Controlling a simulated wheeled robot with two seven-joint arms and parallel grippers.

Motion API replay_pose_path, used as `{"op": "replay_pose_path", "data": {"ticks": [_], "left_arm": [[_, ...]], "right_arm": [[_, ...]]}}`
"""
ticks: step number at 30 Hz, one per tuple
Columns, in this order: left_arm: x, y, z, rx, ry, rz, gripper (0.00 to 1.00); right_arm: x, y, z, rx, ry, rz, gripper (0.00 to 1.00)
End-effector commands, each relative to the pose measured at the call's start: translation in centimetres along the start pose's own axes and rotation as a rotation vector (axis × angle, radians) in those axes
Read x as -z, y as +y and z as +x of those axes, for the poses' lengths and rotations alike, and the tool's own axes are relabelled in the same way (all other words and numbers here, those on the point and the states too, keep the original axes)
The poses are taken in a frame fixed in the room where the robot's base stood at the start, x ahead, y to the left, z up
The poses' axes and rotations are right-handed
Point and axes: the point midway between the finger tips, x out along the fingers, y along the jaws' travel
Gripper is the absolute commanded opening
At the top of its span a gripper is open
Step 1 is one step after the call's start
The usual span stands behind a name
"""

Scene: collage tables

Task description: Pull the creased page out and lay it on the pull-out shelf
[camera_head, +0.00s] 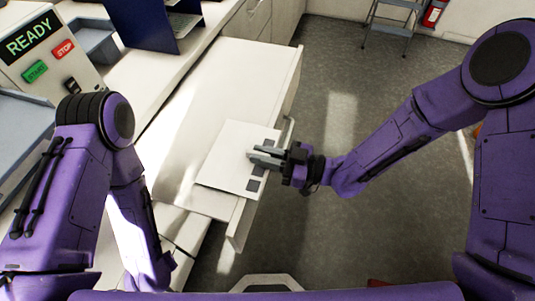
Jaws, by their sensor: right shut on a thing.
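The page (225,165) is a white sheet with several dark grey squares near its right edge. It lies on or just above the near part of the pale pull-out shelf (235,85); I cannot tell whether it touches. No crease can be made out. My right gripper (262,155) reaches in from the right and is shut on the page near its right edge, its fingers covering part of the sheet. My left arm hangs at the left, and its gripper is not in view.
A machine (48,50) with a READY display and green and red buttons stands at the upper left. Grey trays (92,42) and a dark blue stand (145,22) are on the counter. A step stool (392,28) and a fire extinguisher (434,13) stand far off.

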Motion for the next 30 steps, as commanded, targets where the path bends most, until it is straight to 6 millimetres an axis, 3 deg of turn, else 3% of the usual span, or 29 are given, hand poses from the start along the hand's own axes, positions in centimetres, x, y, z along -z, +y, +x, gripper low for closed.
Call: {"op": "replay_pose_path", "data": {"ticks": [10,12,14,23,26,30], "left_arm": [[-0.1,0.0,0.4,0.0,0.0,0.0,0.55],[-0.1,0.0,0.4,0.0,0.0,0.0,0.55],[-0.1,0.1,0.4,0.0,0.0,0.0,0.55],[-0.2,0.1,0.5,0.0,0.0,0.0,0.55],[-0.4,0.1,1.1,0.0,0.0,0.0,0.55],[-0.9,0.2,2.2,0.0,0.0,0.0,0.55]], "right_arm": [[-0.4,0.0,0.0,0.0,0.0,0.0,0.0],[-0.4,0.0,0.0,0.0,0.0,0.0,0.32],[-0.4,0.0,0.0,0.0,0.0,0.0,0.45],[-0.5,0.1,-0.3,-0.001,0.0,-0.001,0.45],[-0.7,0.1,-1.6,-0.004,0.0,-0.001,0.45],[-0.8,0.2,-5.0,-0.006,0.001,-0.001,0.45]]}}
